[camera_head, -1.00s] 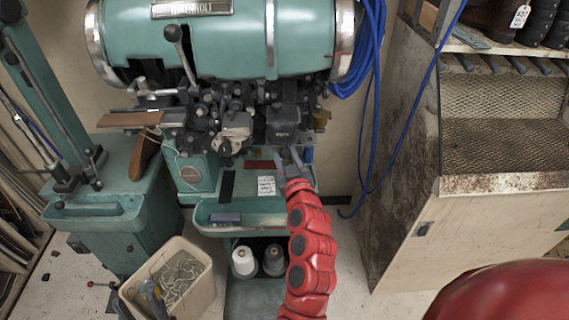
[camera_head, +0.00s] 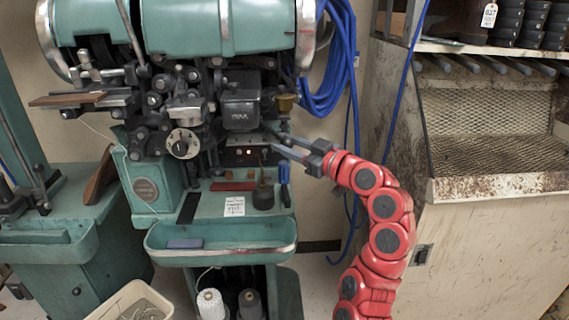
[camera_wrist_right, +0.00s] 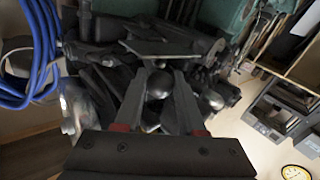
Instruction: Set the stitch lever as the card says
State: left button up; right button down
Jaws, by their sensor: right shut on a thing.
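The green stitching machine (camera_head: 225,35) fills the middle of the head view. A printed white card (camera_head: 234,206) lies on its lower shelf, its text too small to read. My left gripper is out of view.
A dark oil-can-like object (camera_head: 263,192) and a red block (camera_head: 233,186) stand on the shelf below my gripper. Blue hoses (camera_head: 335,60) hang behind my right arm. A rusty mesh cabinet (camera_head: 480,130) stands on the right. Thread spools (camera_head: 211,304) sit below the tray.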

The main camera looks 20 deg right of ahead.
jog(key=shift+w+d+f+n+y+b, duration=0.1)
jog(key=shift+d+f+n+y+b, duration=0.15)
jog(key=shift+d+y+b, duration=0.2)
jog(key=shift+w+d+r+n+g+y+b, duration=0.1)
jog(key=shift+d+r+n+g+y+b, duration=0.2)
jog(key=shift+d+n+g+y+b, duration=0.15)
jog(key=c, duration=0.9)
grip_release()
jog(key=shift+c, duration=0.2)
jog(key=o, duration=0.4)
jog(key=shift+w, duration=0.1)
